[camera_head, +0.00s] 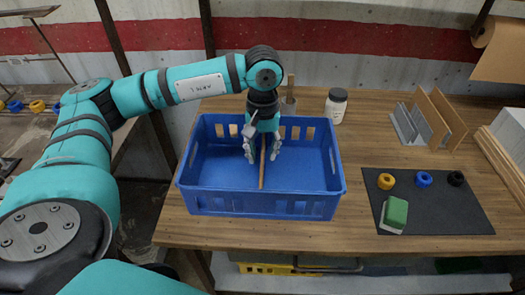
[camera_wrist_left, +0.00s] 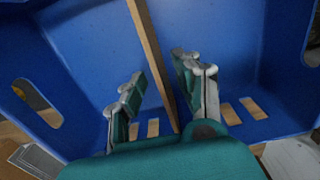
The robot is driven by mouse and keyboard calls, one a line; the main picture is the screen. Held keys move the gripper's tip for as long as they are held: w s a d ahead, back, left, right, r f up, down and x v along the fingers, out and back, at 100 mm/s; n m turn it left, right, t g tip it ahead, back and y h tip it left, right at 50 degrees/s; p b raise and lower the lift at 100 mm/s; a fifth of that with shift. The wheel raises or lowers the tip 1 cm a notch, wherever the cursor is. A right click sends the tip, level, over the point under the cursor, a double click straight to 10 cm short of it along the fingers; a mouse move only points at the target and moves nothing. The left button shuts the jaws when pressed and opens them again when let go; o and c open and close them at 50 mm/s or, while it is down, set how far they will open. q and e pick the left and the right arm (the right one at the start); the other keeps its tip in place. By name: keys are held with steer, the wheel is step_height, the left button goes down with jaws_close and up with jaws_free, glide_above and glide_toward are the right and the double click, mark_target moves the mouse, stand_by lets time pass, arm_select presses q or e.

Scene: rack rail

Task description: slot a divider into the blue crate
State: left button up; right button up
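The blue crate (camera_head: 215,203) stands on the wooden table. A thin brown divider (camera_head: 262,176) stands on edge inside it, about mid-width, running from front to back. Its front end is at or close to the front wall; the gripper hides its rear part. My left gripper (camera_head: 262,157) is inside the crate from above, fingers down, one on each side of the divider. In the left wrist view the divider (camera_wrist_left: 149,52) passes between the open fingers (camera_wrist_left: 160,88), with a clear gap to the left finger and little gap to the right one. My right gripper is not in view.
A rack (camera_head: 410,124) with grey and brown panels stands at the back right. A white jar (camera_head: 336,106) and a cup (camera_head: 288,105) are behind the crate. A dark mat (camera_head: 440,217) holds several rings and a green-and-white block (camera_head: 394,214). Bare tabletop lies between crate and mat.

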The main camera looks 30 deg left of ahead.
arm_select(q)
step_height(320, 180, up, 11)
steer(key=shift+r, duration=0.2)
